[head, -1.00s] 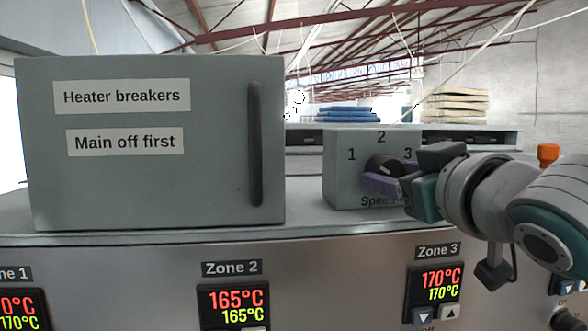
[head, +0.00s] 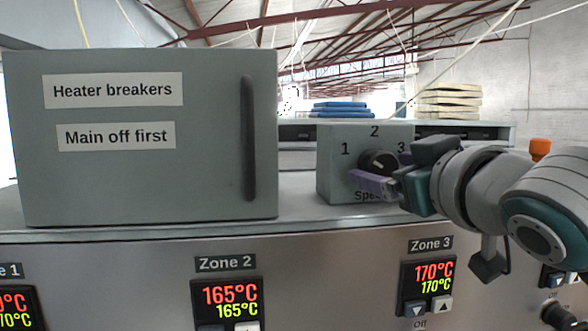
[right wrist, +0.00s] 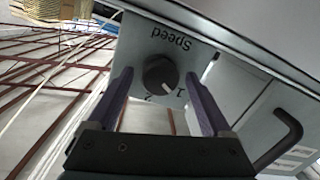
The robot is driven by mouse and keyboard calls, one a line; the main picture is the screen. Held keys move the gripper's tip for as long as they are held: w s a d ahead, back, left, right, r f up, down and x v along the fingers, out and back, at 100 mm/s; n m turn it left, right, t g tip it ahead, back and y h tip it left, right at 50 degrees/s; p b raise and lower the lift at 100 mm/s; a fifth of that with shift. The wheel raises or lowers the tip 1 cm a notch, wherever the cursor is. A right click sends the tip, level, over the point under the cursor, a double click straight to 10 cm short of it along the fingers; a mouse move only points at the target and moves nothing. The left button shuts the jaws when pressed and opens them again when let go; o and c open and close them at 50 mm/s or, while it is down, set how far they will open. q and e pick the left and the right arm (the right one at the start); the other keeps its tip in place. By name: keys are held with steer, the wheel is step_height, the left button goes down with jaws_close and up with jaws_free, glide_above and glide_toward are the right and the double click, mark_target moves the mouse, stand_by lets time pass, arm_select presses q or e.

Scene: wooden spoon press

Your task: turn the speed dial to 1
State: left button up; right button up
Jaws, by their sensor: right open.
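The black round speed dial (head: 378,161) sits on the front of a grey-green box (head: 335,180) marked 1, 2, 3 and "Speed". In the right wrist view the dial (right wrist: 160,75) shows a white pointer mark directed towards the 1, between 1 and 2 or at 1. My right gripper (head: 362,181) is open, its purple fingers in front of and just below the dial in the head view. In the right wrist view its fingers (right wrist: 158,74) lie on either side of the dial, with gaps. Part of the "Speed" label is hidden behind a finger. My left gripper is not in view.
A large grey heater breaker cabinet (head: 140,195) with a dark vertical handle (head: 248,140) stands left of the dial box. Below are zone displays, including Zone 2 (head: 228,300) and Zone 3 (head: 428,280). An orange knob (head: 540,149) is behind my right arm.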

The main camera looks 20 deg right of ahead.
steer(key=b+v, duration=0.2)
steer(key=v, duration=0.1)
steer(key=b+v, duration=0.1)
steer(key=v, duration=0.1)
steer(key=shift+f, duration=0.35)
steer(key=p, duration=0.5)
glide_toward(385, 173)
steer(key=shift+s+r, duration=0.2)
steer(key=shift+r, duration=0.05)
steer(key=shift+a+b, duration=0.1)
steer(key=shift+b, duration=0.2)
steer(key=s+a+f+g+y, duration=0.1)
steer(key=s+a+f+g, duration=0.1)
steer(key=s+f+g, duration=0.2)
steer(key=s+a+f+g+y, duration=0.1)
steer(key=s+a+f+g, duration=0.2)
steer(key=s+f, duration=0.4)
steer(key=s+a+f+n+g+y, duration=0.1)
steer(key=s+a+f+g, duration=0.2)
steer(key=s+f+g, duration=0.3)
step_height(385, 173, down, 5)
steer(key=shift+s+f, duration=0.1)
steer(key=shift+s, duration=0.15)
